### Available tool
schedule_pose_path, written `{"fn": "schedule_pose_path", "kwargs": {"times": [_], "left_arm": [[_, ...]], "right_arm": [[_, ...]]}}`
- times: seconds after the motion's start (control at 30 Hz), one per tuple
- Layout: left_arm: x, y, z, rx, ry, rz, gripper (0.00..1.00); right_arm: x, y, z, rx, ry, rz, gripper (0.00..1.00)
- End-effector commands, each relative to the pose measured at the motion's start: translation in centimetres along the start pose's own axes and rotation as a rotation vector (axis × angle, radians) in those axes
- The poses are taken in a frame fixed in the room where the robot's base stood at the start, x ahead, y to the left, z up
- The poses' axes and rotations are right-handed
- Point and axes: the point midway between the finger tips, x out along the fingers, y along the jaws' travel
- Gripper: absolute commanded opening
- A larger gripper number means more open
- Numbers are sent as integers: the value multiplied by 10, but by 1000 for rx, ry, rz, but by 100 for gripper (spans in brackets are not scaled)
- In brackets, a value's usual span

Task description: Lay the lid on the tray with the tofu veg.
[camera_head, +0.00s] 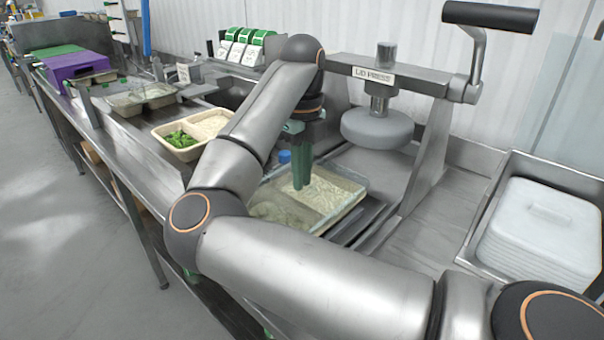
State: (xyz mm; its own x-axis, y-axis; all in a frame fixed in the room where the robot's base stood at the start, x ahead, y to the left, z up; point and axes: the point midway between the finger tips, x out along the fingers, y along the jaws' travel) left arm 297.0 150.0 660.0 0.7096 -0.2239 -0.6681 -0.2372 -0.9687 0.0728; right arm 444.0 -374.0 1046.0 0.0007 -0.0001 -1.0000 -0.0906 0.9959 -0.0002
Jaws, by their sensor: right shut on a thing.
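My right gripper (303,182) points down, its green fingers shut on a clear lid (338,188). The lid is over a pale tray (345,215) beside the press. Beige food shows dimly through the lid; I cannot tell which food it is, or whether the lid touches the rim all round. My own right arm hides the tray's near left part. Another tray (159,134), open, with green vegetables and a pale grainy food, stands further left on the counter. My left gripper is not in view.
The lid press (377,128) stands just behind and right of the covered tray. A steel bin (477,220) with a stack of white lids (540,235) is at the right. A clear-covered tray (140,100) and a purple box (78,66) are further left.

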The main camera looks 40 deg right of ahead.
Motion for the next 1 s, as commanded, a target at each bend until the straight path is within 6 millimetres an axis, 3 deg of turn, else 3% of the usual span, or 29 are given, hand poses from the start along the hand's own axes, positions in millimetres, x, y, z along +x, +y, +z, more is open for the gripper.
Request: {"fn": "schedule_pose_path", "kwargs": {"times": [1.0], "left_arm": [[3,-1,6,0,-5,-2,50]], "right_arm": [[5,0,0,0,0,0,0]]}}
